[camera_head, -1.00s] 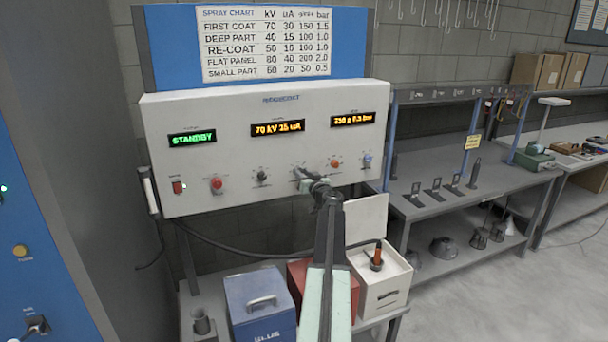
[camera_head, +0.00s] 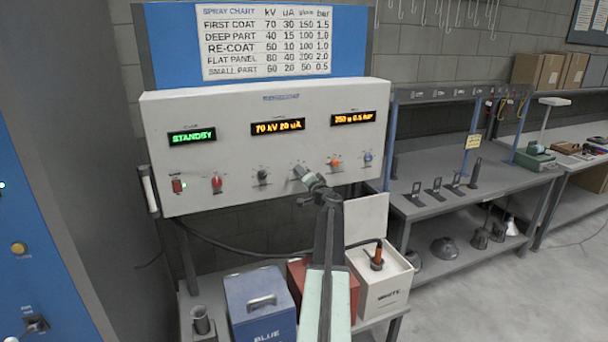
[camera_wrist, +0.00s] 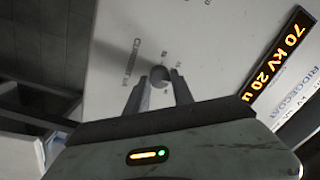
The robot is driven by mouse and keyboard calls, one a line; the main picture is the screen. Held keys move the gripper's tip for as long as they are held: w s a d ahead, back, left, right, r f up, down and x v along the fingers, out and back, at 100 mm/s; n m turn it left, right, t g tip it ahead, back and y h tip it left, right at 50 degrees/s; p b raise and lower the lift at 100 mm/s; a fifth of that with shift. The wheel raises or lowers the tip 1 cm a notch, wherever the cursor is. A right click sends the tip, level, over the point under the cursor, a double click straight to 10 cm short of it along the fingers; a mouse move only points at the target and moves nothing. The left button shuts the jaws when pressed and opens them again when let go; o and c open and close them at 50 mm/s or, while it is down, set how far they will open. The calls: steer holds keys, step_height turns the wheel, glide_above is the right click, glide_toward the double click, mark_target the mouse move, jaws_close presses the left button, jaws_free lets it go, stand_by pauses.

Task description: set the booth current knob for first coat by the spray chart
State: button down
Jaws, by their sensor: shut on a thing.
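The current knob (camera_wrist: 159,75) is a small grey round knob on the white panel (camera_head: 230,115), beside a "CURRENT" label. My gripper (camera_head: 301,171) is shut on it; the wrist view shows its fingers (camera_wrist: 162,82) on both sides. In the head view the gripper mostly hides the knob. The middle display (camera_head: 278,127) reads 70 kV 20 uA; it also shows in the wrist view (camera_wrist: 277,55). The spray chart (camera_head: 266,42) above lists first coat as 70 kV, 30 uA, 150 and 1.5 bar.
A green STANDBY display (camera_head: 192,137) is at left; the right display (camera_head: 353,118) seems to read 250 g 0.5 bar. Neighbouring knobs are black (camera_head: 262,175), orange (camera_head: 336,163) and blue (camera_head: 368,158). A red knob (camera_head: 217,183) is farther left. Blue (camera_head: 262,305) and white (camera_head: 385,285) boxes stand below.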

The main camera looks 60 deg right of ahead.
steer(key=shift+m+h, duration=0.5)
steer(key=shift+m, duration=4.7)
steer(key=c, duration=1.1)
jaws_free()
steer(key=shift+s, duration=0.1)
steer(key=shift+a, duration=0.1)
